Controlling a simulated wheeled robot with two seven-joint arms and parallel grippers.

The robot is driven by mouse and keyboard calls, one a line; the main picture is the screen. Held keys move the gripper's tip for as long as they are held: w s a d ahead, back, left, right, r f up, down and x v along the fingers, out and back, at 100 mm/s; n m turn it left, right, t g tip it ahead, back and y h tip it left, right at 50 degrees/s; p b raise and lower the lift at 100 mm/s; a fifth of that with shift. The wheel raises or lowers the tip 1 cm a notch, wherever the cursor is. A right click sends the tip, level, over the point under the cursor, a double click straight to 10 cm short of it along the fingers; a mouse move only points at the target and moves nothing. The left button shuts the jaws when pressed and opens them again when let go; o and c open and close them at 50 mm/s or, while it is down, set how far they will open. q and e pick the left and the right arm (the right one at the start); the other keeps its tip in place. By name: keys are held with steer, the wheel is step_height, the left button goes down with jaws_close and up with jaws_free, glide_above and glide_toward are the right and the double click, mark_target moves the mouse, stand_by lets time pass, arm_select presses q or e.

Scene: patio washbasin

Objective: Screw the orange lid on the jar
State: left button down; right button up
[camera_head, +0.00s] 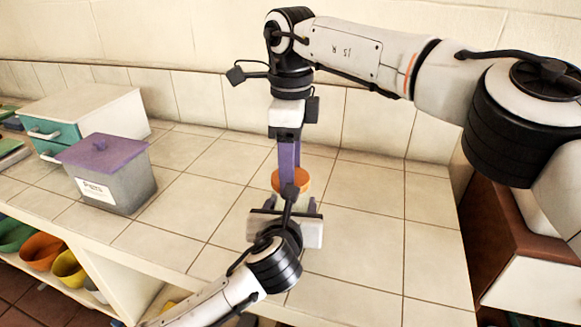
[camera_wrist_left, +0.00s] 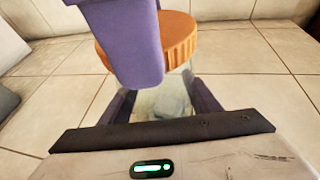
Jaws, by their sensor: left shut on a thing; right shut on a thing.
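The orange lid (camera_head: 301,181) is on top of the jar, seen in the head view beneath my right gripper (camera_head: 289,172). My right gripper points straight down and is shut on the lid with its purple fingers. My left gripper (camera_head: 286,208) comes in low from the front and is shut on the jar's body. In the left wrist view the lid (camera_wrist_left: 178,42) shows its ribbed rim above the clear glass jar (camera_wrist_left: 160,101). A purple finger of the right gripper covers part of the lid. Whether the lid is seated tight cannot be told.
A grey box with a purple lid (camera_head: 115,183) stands on the tiled counter (camera_head: 365,240) to the left. A white cabinet with teal drawers (camera_head: 85,115) is behind it. Colored bowls (camera_head: 42,250) sit on a shelf below. The counter right of the jar is clear.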

steer(key=m, duration=0.6)
steer(key=shift+m, duration=0.3)
steer(key=m, duration=1.2)
steer(key=shift+m, duration=0.3)
steer(key=o, duration=1.3)
steer(key=shift+c, duration=0.2)
steer(key=shift+s+r, duration=0.1)
steer(key=shift+r, duration=3.65)
